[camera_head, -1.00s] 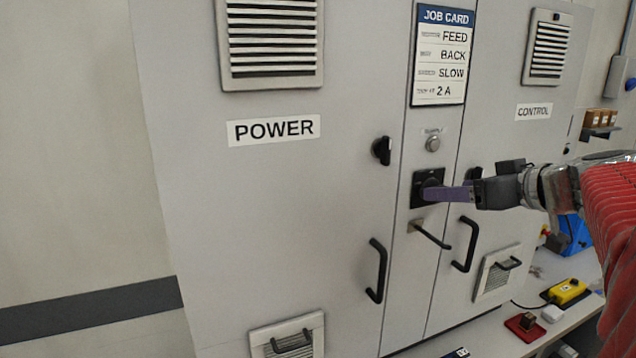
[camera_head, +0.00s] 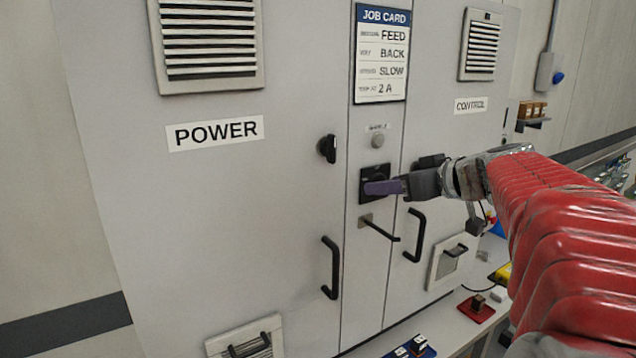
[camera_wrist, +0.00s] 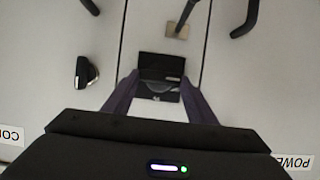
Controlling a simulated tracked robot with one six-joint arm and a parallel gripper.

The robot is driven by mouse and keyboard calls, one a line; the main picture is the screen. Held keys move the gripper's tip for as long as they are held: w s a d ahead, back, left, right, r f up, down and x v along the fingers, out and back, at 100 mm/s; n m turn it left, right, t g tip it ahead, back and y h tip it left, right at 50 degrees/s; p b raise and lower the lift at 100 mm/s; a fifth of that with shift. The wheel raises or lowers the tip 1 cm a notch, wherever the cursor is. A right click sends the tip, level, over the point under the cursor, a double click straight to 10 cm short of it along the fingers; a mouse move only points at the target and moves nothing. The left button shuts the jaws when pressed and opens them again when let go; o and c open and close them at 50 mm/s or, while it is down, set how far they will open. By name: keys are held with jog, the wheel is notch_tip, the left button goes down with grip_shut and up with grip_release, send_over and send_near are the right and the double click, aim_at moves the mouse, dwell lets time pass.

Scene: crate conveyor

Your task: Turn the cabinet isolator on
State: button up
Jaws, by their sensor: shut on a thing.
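The cabinet isolator is a black square switch (camera_head: 372,171) on the narrow middle panel of the grey cabinet (camera_head: 300,230), below a round button and above a lever. My gripper (camera_head: 372,187) reaches it from the right, with its purple fingers at the switch front. In the wrist view, which is upside down, the isolator (camera_wrist: 162,64) lies between the tips of my gripper (camera_wrist: 158,84). The fingers are shut on its knob. The knob is partly hidden by the fingers in the head view, and I cannot read its position.
A black door knob (camera_head: 327,148) and a door handle (camera_head: 331,268) are left of the switch. The lever (camera_head: 380,228) sticks out just below it. Another handle (camera_head: 414,236) is to the lower right. A low bench with a red block (camera_head: 476,308) stands below.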

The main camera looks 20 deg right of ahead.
jog(key=c, duration=0.4)
jog(key=shift+d+y, duration=0.1)
jog(key=shift+y, duration=0.2)
jog(key=m+y, duration=0.2)
jog(key=m, duration=0.2)
jog(key=d+f+m+t+y, duration=0.1)
jog(key=m+y, duration=0.1)
jog(key=m, duration=0.3)
jog(key=m+t+y, duration=0.1)
jog(key=m+y, duration=0.1)
jog(key=m, duration=0.2)
jog(key=shift+d+f+y, duration=0.25)
jog(key=shift+f+y, duration=0.05)
jog(key=shift+f, duration=0.05)
jog(key=shift+w+m, duration=0.1)
jog(key=shift+m, duration=0.2)
dwell(0.3)
jog(key=o, duration=1)
